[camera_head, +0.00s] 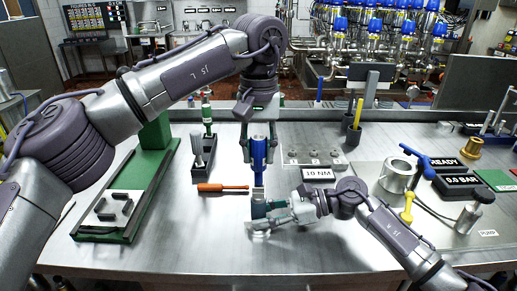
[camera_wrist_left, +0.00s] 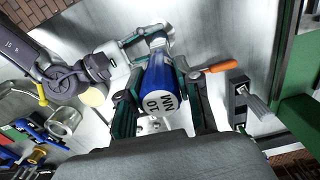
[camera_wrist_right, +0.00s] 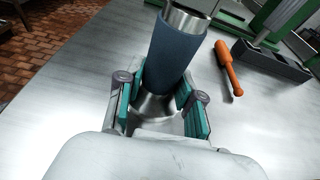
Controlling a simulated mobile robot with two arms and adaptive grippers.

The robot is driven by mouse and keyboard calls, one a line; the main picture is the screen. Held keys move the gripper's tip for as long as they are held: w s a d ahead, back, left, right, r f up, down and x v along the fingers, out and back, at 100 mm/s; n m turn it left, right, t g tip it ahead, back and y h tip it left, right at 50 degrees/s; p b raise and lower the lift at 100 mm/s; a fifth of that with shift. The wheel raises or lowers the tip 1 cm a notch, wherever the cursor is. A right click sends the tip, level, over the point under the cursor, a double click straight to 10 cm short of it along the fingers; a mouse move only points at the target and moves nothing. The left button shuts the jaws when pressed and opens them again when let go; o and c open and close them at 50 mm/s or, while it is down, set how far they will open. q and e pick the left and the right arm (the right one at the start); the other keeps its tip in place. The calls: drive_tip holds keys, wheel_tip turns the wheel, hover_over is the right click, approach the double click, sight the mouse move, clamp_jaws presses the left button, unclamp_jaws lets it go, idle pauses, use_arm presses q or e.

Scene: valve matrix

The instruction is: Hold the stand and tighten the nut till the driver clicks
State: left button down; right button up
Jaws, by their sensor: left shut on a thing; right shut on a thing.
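My left gripper (camera_head: 258,126) is shut around the upper part of the blue driver (camera_head: 258,152), which points down. The left wrist view shows its round end cap marked 10 NM, with the fingers on both sides of the driver (camera_wrist_left: 160,80). The driver's silver lower end meets the top of the stand. My right gripper (camera_head: 270,211) is shut on the stand low down, near the table.
An orange-handled tool (camera_head: 222,187) lies left of the stand. A black holder (camera_head: 203,172) and a green fixture (camera_head: 125,200) stand further left. A 10 NM sign (camera_head: 318,174) and a grey block (camera_head: 312,157) are behind right. A yellow-handled part (camera_head: 407,206) is at right.

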use_arm(q)
drive_tip(key=shift+r+n, duration=0.15)
drive_tip(key=shift+n, duration=0.25)
drive_tip(key=shift+r, duration=2.9)
use_arm(e)
drive_tip(key=o, duration=0.9)
drive_tip(key=shift+o, duration=0.2)
drive_tip(key=shift+d, duration=0.1)
